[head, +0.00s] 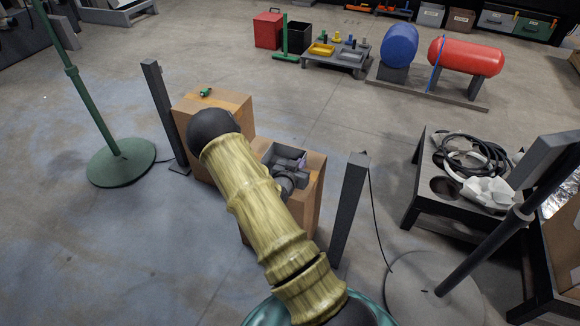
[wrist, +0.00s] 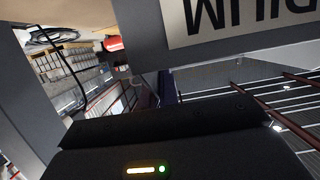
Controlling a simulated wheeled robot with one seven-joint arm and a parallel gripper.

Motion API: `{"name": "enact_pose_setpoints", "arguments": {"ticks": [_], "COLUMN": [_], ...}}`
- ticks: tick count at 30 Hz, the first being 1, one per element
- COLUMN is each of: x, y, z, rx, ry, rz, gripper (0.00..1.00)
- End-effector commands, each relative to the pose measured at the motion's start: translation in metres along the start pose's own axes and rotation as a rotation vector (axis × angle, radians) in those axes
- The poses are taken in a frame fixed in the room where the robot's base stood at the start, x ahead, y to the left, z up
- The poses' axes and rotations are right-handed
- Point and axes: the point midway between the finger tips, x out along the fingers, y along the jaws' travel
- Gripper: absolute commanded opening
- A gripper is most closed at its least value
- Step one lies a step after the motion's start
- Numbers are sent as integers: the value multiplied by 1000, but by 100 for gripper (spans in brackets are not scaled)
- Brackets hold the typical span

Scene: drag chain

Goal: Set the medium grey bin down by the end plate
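A grey face with a pale label reading "...DIUM", upside down, fills the top of the wrist view; I take it as the medium grey bin (wrist: 145,38). It is very close to my gripper. In the head view my gripper (head: 288,178) is at the right brown box-shaped block (head: 312,205), near its top, partly hidden by my arm. A dark upright plate (head: 348,205) stands right of the blocks, and another (head: 164,112) stands left.
The left brown block (head: 237,102) carries a small green item (head: 206,92). A green stand (head: 120,160) is at left. A dark table (head: 420,207) with coiled cable is at right, near a round-based stand (head: 430,290). Open floor lies behind the blocks.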

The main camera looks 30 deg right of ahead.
Motion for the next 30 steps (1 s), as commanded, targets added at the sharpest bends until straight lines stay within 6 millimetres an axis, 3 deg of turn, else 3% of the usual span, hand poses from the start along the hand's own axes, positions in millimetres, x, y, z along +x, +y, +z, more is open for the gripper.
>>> {"name": "enact_pose_setpoints", "arguments": {"ticks": [5, 18, 30], "x": [-4, -27, -30], "y": [0, 0, 0], "z": [-13, -88, -96], "rx": [2, 3, 0], "ry": [1, 2, 0], "rz": [-1, 0, 0], "gripper": [0, 0, 0]}}
